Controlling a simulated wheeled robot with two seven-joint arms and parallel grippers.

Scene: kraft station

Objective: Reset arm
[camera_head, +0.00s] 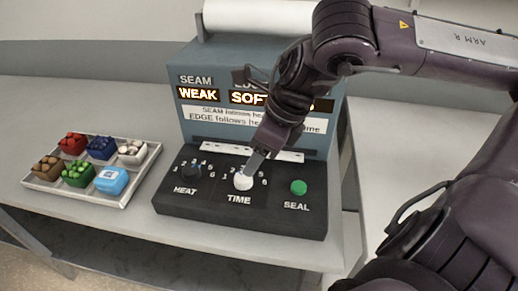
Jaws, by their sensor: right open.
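My right gripper (253,166) reaches down over the front panel of the blue-and-black sealing machine (170,209). Its fingertips are at the white TIME knob (243,182), right above or beside it; I cannot tell whether they touch it. The jaws are open, though the finger gap is hard to see from here. The dark HEAT knob (192,172) is to the left and the green SEAL button (298,187) to the right. The display (198,94) reads WEAK under SEAM; the text under EDGE starts with SOF and is partly hidden by my arm. My left gripper is not in view.
A white tray (125,201) with compartments of red, blue, white, brown and green items and a light blue piece (111,180) stands left of the machine. A white roll (258,17) lies on top at the back. The counter (385,125) at right looks clear beside my arm.

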